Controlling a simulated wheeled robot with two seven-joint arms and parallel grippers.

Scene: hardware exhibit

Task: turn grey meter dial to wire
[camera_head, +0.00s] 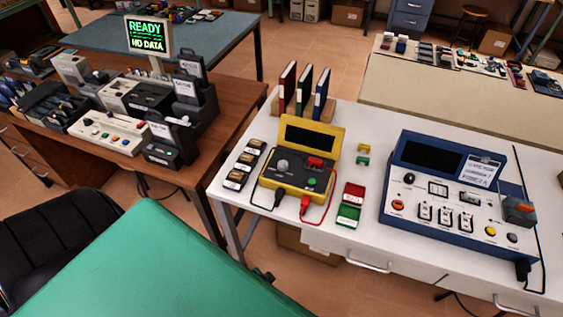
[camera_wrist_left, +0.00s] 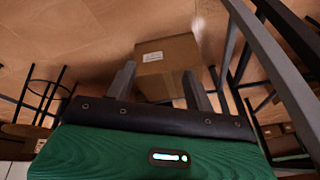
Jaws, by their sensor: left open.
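The yellow meter (camera_head: 296,190) lies on the white table in the head view, with its lid raised behind a dark face. Its round grey dial (camera_head: 282,166) sits at the left of the face; its pointer direction is too small to read. A red part and a green button are to the right of the dial. Black and red leads run from the front edge. My left gripper (camera_wrist_left: 157,88) shows only in the left wrist view, open and empty, with a cardboard box beyond its fingers. It is away from the meter. My right gripper is out of view.
A blue console (camera_head: 450,190) stands right of the meter. Red and green blocks (camera_head: 351,203) lie between them. Dark switches (camera_head: 240,172) are left of the meter, upright binders (camera_head: 303,90) behind. A cardboard box (camera_wrist_left: 168,58) is on the floor, with dark table legs nearby.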

